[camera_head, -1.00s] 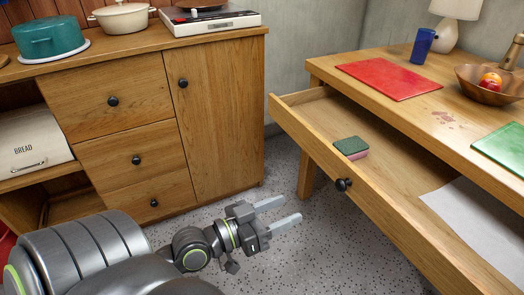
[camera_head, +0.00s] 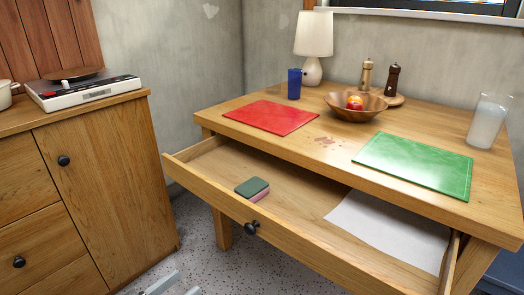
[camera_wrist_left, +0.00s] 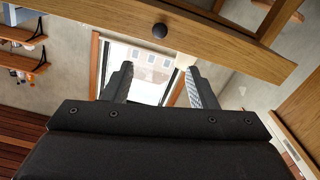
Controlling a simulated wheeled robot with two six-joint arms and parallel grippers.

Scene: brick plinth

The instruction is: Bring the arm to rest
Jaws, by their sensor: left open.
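My left gripper (camera_head: 176,287) shows only as two pale fingertips at the bottom edge of the head view. It is low over the speckled floor, between the cabinet and the table. In the left wrist view both fingers of this gripper (camera_wrist_left: 160,85) stand apart with nothing between them. The front of the pulled-out drawer (camera_wrist_left: 220,38) crosses the top of that view, with its dark round knob (camera_wrist_left: 160,30). My right gripper is in neither view.
The open drawer (camera_head: 310,243) juts from the wooden table (camera_head: 335,165) and holds a green-and-pink sponge (camera_head: 252,189) and white paper (camera_head: 390,230). Red (camera_head: 271,117) and green (camera_head: 415,165) mats lie on top. A wooden cabinet (camera_head: 110,190) stands left. Floor (camera_head: 195,235) between is free.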

